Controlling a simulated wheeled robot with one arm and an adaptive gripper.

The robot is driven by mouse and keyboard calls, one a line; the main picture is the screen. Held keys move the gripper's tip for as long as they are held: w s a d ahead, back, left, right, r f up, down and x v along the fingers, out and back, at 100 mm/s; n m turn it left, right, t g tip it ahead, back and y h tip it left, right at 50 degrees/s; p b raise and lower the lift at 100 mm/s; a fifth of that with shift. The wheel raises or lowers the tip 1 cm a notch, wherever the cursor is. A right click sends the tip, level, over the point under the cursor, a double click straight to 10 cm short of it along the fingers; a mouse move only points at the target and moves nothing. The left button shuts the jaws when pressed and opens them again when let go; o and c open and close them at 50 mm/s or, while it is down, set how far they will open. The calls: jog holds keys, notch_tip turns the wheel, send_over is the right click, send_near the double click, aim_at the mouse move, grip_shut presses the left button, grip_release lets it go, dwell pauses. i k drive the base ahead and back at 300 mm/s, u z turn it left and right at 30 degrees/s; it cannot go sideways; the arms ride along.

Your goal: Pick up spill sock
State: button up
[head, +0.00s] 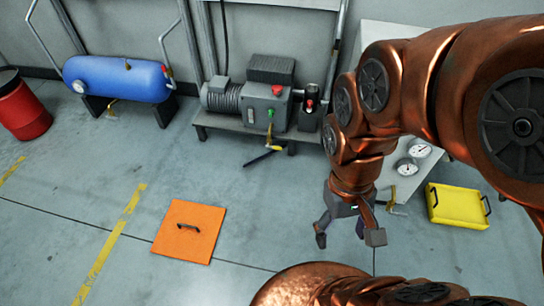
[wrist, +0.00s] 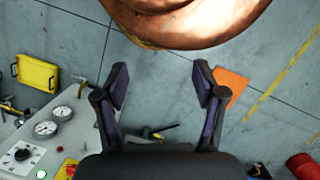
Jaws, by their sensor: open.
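I cannot clearly make out a spill sock. A short dark bar (head: 262,158) lies on the floor below the pump unit in the head view; I cannot tell whether it is the sock. A similar dark shape (wrist: 165,127) shows beyond the gripper base in the wrist view. My gripper (head: 348,238) hangs over the floor, fingers downward, right of and nearer than the dark bar. In the wrist view my gripper (wrist: 161,74) has its fingers wide apart, with only bare floor between them.
An orange panel with a handle (head: 192,226) lies on the floor to the left. A yellow tray (head: 458,207) is at right, beside a gauge panel (head: 408,174). The pump unit (head: 262,103), blue tank (head: 118,78) and red drum (head: 22,108) stand at the back.

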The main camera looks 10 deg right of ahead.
aim_at(273, 151)
jog(key=u, duration=0.8)
jog(key=i, duration=1)
jog(key=u, duration=0.7)
